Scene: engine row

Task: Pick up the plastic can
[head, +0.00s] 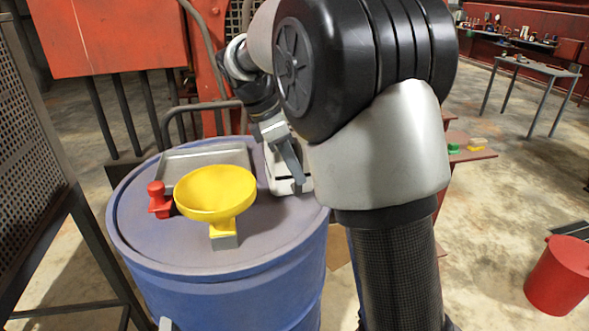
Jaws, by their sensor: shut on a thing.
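The plastic can (275,172) is pale and whitish, with dark marks low on its side. It is upright at the right rear of the blue barrel's top, and my arm hides part of it. My gripper (291,160) reaches down over the can from behind my arm and is shut on its upper part. The exact contact of the fingers is partly hidden. I cannot tell whether the can's base touches the barrel top.
The blue barrel (240,262) also bears a yellow funnel (215,192), a red object (159,200) and a grey metal tray (205,158). A dark metal frame stands at left. A red bucket (560,275) is on the floor at right. Open floor lies at right.

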